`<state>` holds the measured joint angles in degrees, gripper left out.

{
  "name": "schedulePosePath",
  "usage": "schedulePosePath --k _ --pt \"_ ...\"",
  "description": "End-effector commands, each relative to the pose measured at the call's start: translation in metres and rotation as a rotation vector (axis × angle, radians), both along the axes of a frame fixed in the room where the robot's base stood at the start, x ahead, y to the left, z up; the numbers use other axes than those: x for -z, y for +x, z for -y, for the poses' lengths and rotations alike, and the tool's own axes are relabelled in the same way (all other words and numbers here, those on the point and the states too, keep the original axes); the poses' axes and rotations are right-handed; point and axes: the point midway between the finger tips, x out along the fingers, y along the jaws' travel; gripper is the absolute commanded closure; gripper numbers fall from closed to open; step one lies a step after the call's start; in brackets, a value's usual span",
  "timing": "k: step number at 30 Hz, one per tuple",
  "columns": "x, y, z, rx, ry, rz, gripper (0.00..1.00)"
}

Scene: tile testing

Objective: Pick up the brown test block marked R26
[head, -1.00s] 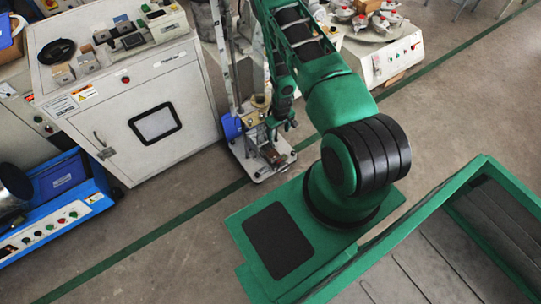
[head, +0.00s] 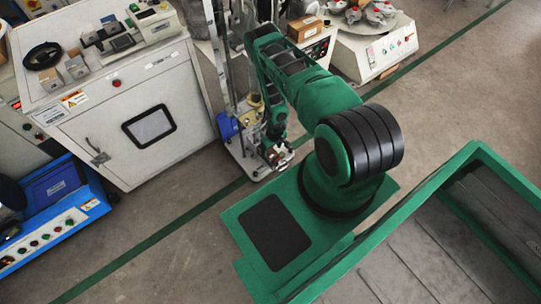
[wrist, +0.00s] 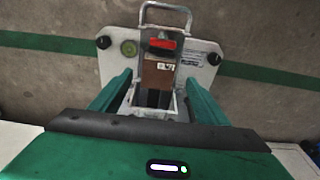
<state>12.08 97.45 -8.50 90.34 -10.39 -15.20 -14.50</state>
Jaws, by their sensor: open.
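A brown block (wrist: 158,75) with a small white label sits on the light metal base plate (wrist: 200,75) of a small test stand. The label is too small to read, so I cannot confirm R26. In the wrist view my gripper (wrist: 160,78) is open, with one green finger to the left of the block and one to the right, apart from it. The lower part of the block is crossed by a metal frame. In the head view my gripper (head: 276,148) points down over the stand's plate and mostly hides the block.
A metal loop handle (wrist: 166,8) and a red part (wrist: 162,44) stand just beyond the block. A blue motor (head: 228,126) and upright posts are close to the left of my gripper. A white cabinet (head: 110,110) stands further left.

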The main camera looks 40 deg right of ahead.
Motion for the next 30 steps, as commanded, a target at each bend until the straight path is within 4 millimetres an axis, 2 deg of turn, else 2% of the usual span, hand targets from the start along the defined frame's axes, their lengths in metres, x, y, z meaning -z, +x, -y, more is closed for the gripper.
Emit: schedulePosePath --k 12,21,23,28,30 --pt "0.045 0.012 0.003 -0.001 0.000 0.000 0.31" --pt "0.049 0.012 0.003 -0.001 0.000 0.000 0.31" --pt "0.049 0.012 0.003 -0.001 0.000 0.000 0.43" --pt "0.049 0.012 0.003 -0.001 0.000 0.000 0.84" --pt "0.048 0.013 0.003 -0.001 0.000 0.001 0.87"
